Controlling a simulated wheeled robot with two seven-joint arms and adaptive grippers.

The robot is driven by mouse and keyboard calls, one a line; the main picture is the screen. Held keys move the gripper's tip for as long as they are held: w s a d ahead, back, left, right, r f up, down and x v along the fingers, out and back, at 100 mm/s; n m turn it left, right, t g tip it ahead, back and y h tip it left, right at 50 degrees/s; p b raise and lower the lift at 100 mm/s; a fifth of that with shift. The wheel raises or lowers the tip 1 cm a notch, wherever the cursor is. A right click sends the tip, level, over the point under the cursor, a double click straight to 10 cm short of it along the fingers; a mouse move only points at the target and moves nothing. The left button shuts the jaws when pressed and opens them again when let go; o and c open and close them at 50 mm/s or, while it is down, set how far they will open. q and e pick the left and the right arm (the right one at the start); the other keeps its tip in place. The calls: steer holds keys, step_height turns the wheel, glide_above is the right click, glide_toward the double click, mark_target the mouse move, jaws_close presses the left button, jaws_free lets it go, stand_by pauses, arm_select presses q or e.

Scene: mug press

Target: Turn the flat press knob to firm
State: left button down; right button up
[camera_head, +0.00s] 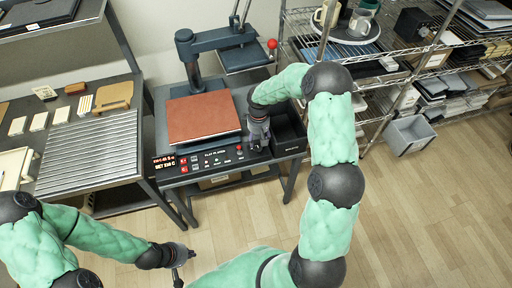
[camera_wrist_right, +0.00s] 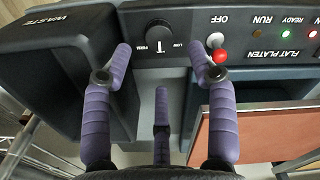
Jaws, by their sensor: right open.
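The flat press knob (camera_wrist_right: 159,35) is a round dark knob on the black control panel, with "FIRM" and "LOW" printed by it; its exact pointer setting is hard to read. In the right wrist view my right gripper (camera_wrist_right: 160,52) is open, its purple fingertips either side of the knob and apart from it. In the head view my right gripper (camera_head: 258,133) is over the panel's right end and hides the knob. The flat press (camera_head: 203,118) has a red-brown platen and a raised upper plate. My left gripper (camera_head: 184,266) is over the floor, its jaws too small to judge.
A red-tipped toggle switch (camera_wrist_right: 219,55) marked OFF is close beside one right finger. A dark waste bin (camera_wrist_right: 55,45) adjoins the panel. A ribbed table (camera_head: 90,155) stands left, wire shelves (camera_head: 375,70) right. The front floor is clear.

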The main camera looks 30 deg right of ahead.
mark_target(258, 148)
step_height(258, 148, down, 6)
steer(key=shift+f+b, duration=0.15)
steer(key=shift+b, duration=0.55)
steer(key=c, duration=1.1)
